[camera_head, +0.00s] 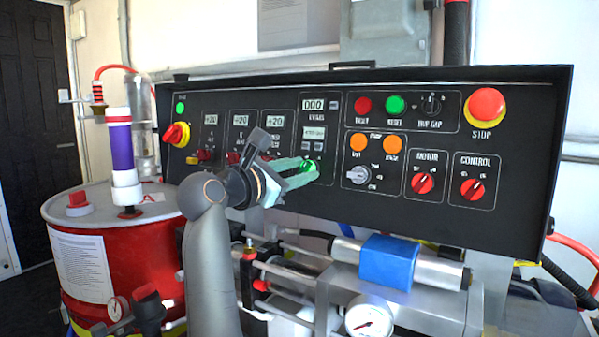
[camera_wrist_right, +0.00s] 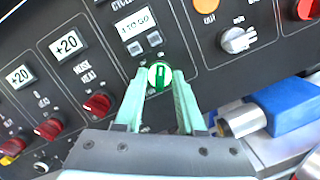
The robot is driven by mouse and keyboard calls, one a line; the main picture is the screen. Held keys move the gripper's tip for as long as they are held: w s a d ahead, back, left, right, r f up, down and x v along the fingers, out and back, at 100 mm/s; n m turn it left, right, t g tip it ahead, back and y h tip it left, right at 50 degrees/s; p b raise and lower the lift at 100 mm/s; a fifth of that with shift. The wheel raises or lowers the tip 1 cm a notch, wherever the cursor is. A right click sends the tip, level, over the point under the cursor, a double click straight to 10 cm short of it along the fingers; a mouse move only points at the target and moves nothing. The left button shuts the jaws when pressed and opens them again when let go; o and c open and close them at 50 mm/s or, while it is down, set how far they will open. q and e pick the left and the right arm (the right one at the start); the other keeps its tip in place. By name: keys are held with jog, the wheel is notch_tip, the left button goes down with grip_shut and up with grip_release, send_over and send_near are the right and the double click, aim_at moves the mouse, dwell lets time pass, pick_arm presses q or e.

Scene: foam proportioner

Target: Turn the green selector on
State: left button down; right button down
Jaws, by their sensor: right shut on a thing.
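The green selector (camera_head: 307,167) is a small round knob on the black control panel, below the counter displays. In the right wrist view the selector (camera_wrist_right: 159,76) sits between my fingertips, with a pale bar across its green face. My right gripper (camera_head: 306,171) reaches the panel from the left with its pale green fingers. In the wrist view the right gripper (camera_wrist_right: 160,86) is shut on the selector, one finger on each side. The fingertips partly hide the knob in the head view. My left gripper is not in view.
The panel (camera_head: 330,210) also carries red knobs, orange buttons (camera_head: 358,142) and a red stop button (camera_head: 486,104). A blue block on a metal cylinder (camera_head: 388,262) and a gauge (camera_head: 369,320) lie below it. A red drum (camera_head: 125,262) stands at the left.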

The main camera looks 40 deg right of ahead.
jog(key=shift+f, duration=0.1)
jog(key=c, duration=0.9)
grip_release()
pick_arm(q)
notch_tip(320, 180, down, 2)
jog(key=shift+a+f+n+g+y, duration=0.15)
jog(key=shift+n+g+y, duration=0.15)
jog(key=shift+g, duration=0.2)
pick_arm(e)
jog(key=s+a, duration=0.2)
jog(key=a, duration=1)
jog(key=shift+a, duration=0.2)
